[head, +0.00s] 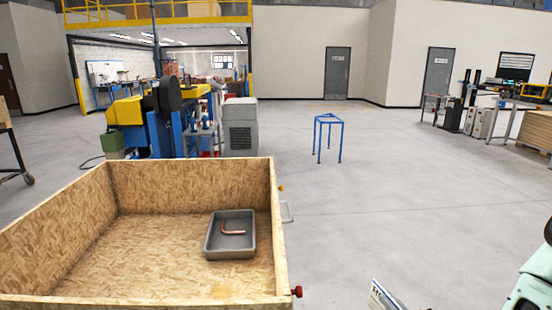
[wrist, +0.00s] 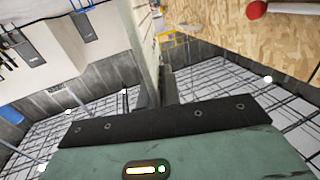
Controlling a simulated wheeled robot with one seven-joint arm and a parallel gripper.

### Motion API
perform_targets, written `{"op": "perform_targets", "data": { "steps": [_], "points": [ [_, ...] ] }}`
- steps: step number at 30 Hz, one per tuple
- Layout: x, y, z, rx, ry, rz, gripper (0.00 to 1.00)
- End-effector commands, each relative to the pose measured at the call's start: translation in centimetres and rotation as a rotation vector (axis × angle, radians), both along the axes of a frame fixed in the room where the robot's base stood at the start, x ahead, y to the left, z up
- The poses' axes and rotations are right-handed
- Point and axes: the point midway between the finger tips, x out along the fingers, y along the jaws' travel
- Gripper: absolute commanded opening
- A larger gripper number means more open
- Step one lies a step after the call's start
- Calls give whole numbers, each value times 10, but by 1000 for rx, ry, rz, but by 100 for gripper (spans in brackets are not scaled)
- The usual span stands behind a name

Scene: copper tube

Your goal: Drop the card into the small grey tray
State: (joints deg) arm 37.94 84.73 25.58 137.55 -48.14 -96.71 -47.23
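The small grey tray (head: 212,243) lies on the floor of a large wooden crate, in its right half, with a bent copper tube (head: 233,229) in it. The card (head: 383,297) shows at the bottom edge of the head view, tilted, white with dark marks, outside the crate to its right. In the wrist view the card (wrist: 145,48) is a pale strip seen almost edge-on, standing out from between the dark fingers. My gripper (wrist: 155,93) is shut on it. The fingers are out of the head view, and the tray does not show in the wrist view.
The crate (head: 83,216) has raised chipboard walls; its right wall lies between the card and the tray. A red knob (head: 297,292) sticks out at its near right corner. A blue stand (head: 328,137) and a machine (head: 165,125) stand farther back.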

Motion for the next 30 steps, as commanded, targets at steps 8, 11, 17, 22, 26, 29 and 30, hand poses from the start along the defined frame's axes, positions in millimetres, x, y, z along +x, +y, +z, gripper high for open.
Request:
{"op": "perform_targets", "data": {
  "steps": [8, 11, 17, 22, 26, 29, 30],
  "points": [
    [-23, -46, -80, 3, 2, -267, 0],
    [-28, -54, -90, 2, 0, -315, 0],
    [-32, -58, -96, -1, -2, -346, 0],
    [-32, -58, -96, -1, -2, -345, 0],
    [-32, -59, -97, 2, 2, -348, 0],
    [-33, -59, -98, 5, 5, -351, 0],
    [-33, -59, -97, 5, 4, -351, 0]
  ]
}}
